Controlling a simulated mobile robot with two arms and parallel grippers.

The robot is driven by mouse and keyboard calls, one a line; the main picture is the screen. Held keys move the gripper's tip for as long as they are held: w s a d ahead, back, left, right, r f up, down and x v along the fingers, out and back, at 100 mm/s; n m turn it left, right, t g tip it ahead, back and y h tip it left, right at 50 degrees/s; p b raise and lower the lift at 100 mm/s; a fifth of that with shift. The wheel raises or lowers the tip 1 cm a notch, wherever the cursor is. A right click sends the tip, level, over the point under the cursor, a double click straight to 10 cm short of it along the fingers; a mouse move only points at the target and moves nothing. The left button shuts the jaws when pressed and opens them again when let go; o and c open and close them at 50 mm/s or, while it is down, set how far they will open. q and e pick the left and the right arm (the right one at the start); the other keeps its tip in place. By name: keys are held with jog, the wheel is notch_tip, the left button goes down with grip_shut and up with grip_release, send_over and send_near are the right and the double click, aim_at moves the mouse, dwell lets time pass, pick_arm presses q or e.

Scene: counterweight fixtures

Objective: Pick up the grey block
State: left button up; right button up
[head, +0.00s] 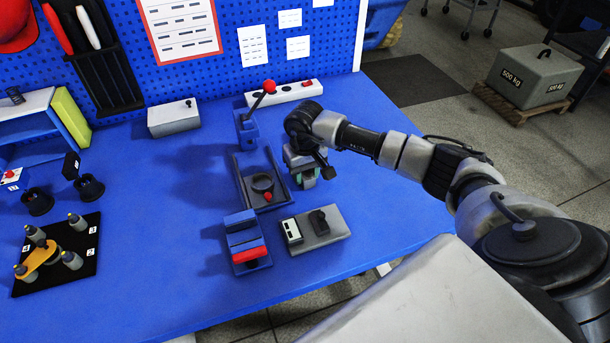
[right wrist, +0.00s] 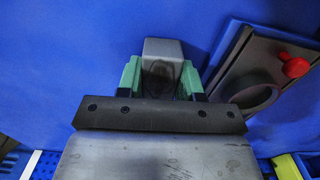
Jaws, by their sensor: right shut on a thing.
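The grey block (right wrist: 162,50) shows in the right wrist view between the two green fingers of my right gripper (right wrist: 161,80). The fingers touch it on both sides, and its far end sticks out past them. In the head view my right gripper (head: 308,180) is low over the blue table, just right of the dark fixture with a round opening (head: 245,168). The block is mostly hidden there by the gripper. I cannot tell whether the block touches the table. My left gripper is not in view.
The fixture's red knob (right wrist: 295,67) is close to the right gripper. A grey box with a black switch (head: 322,232) and a blue stepped block with a red front (head: 247,240) stand nearer. A red-knobbed lever (head: 268,87) stands behind. The table's right side is clear.

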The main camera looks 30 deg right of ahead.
jog(key=shift+r, duration=0.15)
jog(key=shift+r, duration=0.55)
notch_tip(320, 180, up, 3)
jog(key=shift+d+b, duration=0.1)
jog(key=shift+b, duration=0.45)
jog(key=s+d+r+b, duration=0.25)
jog(key=s+r, duration=0.45)
jog(key=s, duration=0.4)
jog(key=s+a+p, duration=0.1)
jog(key=a, duration=0.4)
jog(key=s+a+n+p, duration=0.1)
jog(key=a, duration=0.4)
jog(key=s+a+f+n+p, duration=0.1)
jog(key=a, duration=0.4)
jog(key=shift+s+a+f+p, duration=0.1)
jog(key=shift+s+a+p, duration=0.2)
jog(key=shift+s+p, duration=0.1)
jog(key=shift+s+a, duration=0.1)
jog(key=shift+a, duration=0.15)
jog(key=shift+d, duration=0.1)
